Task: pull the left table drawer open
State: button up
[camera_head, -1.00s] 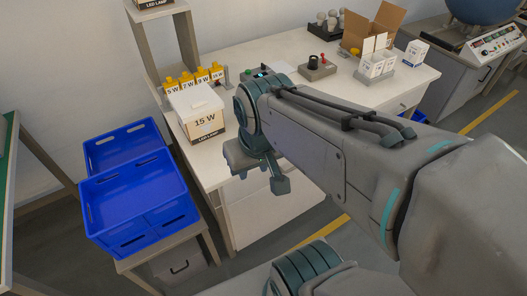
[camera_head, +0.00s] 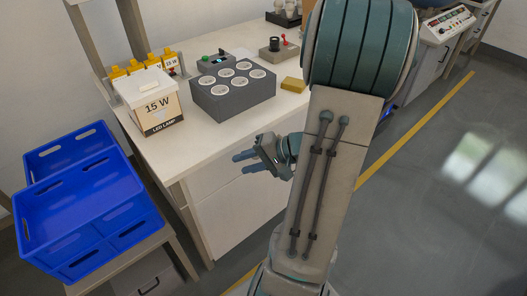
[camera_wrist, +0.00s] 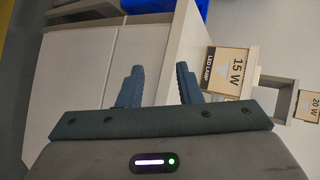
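The white table (camera_head: 150,140) has a pale front. Its left drawer (camera_head: 212,176) is a panel just under the tabletop and looks shut. The drawer front (camera_wrist: 143,44) also shows in the wrist view, turned sideways, beside a larger panel (camera_wrist: 78,70). No handle is clearly visible. My gripper (camera_head: 238,170) is open and empty, in front of the drawer front and below the tabletop edge. Its two fingers stand apart in the wrist view (camera_wrist: 160,85), pointing toward the drawer and tabletop edge. I cannot tell whether they touch the front.
Blue crates (camera_head: 85,205) stand on a low stand left of the table. On the tabletop are a 15 W lamp box (camera_head: 152,102), a grey socket block (camera_head: 233,95) and a yellow block (camera_head: 293,85). Open floor (camera_head: 440,190) lies to the right.

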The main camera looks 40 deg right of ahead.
jog(key=s+d+f+m+t+h+b, duration=0.2)
jog(key=d+f+m+t+h+b, duration=0.15)
jog(key=d+f, duration=0.4)
jog(key=s+d+f+m+t+h+b, duration=0.15)
jog(key=d+f+m+t+h, duration=0.25)
jog(key=d, duration=0.7)
jog(key=w+a+f+b, duration=0.1)
jog(key=w+f, duration=0.1)
jog(key=w, duration=1.1)
jog(key=shift+w+a+f, duration=0.25)
jog(key=shift+f, duration=0.15)
grip_shut()
